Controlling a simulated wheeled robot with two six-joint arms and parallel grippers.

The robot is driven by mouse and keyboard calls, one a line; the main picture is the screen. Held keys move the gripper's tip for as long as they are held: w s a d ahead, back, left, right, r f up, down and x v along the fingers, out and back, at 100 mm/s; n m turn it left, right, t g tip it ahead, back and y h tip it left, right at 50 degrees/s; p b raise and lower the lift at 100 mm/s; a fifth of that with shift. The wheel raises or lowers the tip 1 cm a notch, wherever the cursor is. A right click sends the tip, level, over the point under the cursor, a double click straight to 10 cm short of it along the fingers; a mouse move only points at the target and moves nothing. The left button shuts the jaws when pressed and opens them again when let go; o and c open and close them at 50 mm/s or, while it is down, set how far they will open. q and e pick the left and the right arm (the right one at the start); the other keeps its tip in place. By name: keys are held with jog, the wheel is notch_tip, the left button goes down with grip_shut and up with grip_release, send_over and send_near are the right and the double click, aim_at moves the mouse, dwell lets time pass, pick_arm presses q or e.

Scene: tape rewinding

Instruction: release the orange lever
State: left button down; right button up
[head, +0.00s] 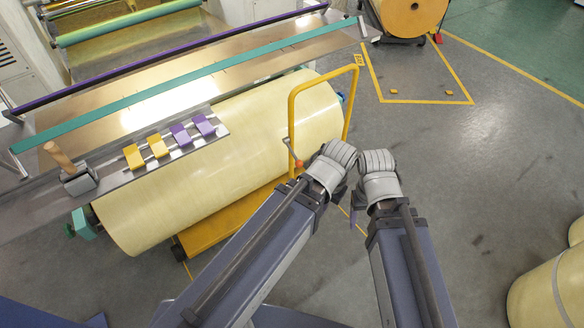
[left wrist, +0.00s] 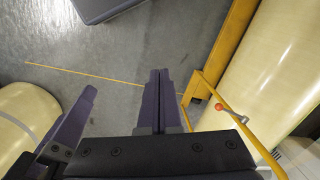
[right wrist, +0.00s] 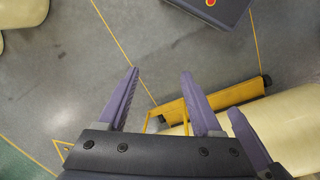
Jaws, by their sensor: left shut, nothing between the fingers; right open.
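The orange lever (head: 298,164) is a grey rod with an orange ball knob, beside the yellow cart frame in the head view. It also shows in the left wrist view, where its orange knob (left wrist: 219,106) is right of my left gripper (left wrist: 159,73). The left fingers are shut with nothing between them and appear apart from the lever. My right gripper (right wrist: 159,73) is open and empty, over the floor in the right wrist view. In the head view both wrists are side by side, right of the lever, and hide most of the fingers.
A large cream roll (head: 240,130) lies left of my arms, with a yellow cart frame (head: 351,105) at its right end. Yellow and purple clips (head: 157,146) and a wooden-handled tool (head: 79,178) are on the machine's edge. Cream rolls (head: 545,290) stand at lower right. Floor right of my wrists is clear.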

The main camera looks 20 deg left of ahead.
jog(key=o, duration=0.4)
notch_tip(320, 180, down, 10)
jog(key=b, duration=0.8)
jog(key=shift+r+b, duration=0.15)
jog(key=shift+b, duration=0.15)
pick_arm(q)
jog(key=w+a+f+n+t+h+b, duration=0.1)
jog(key=w+a+f+n+t+b, duration=0.2)
jog(key=w+f+n+b, duration=0.5)
jog(key=w+a+f+n+t+h+b, duration=0.25)
jog(key=w+f+n+b, duration=0.2)
jog(key=w+f, duration=0.4)
pick_arm(e)
jog(key=shift+o, duration=0.4)
notch_tip(320, 180, down, 12)
jog(key=shift+r+p, duration=0.15)
jog(key=shift+p, duration=0.25)
pick_arm(q)
jog(key=w+a+f+n+t+y+b, duration=0.1)
jog(key=w+a+f+n+t+b, duration=0.2)
jog(key=a+n+b, duration=0.4)
jog(key=w+a+f+n+t+y+b, duration=0.2)
jog(key=w+a+f+n+t+b, duration=0.2)
jog(key=a+n+b, duration=0.4)
jog(key=shift+a+f+b, duration=0.4)
jog(key=shift+f, duration=0.45)
pick_arm(e)
notch_tip(320, 180, down, 16)
jog(key=shift+r, duration=0.15)
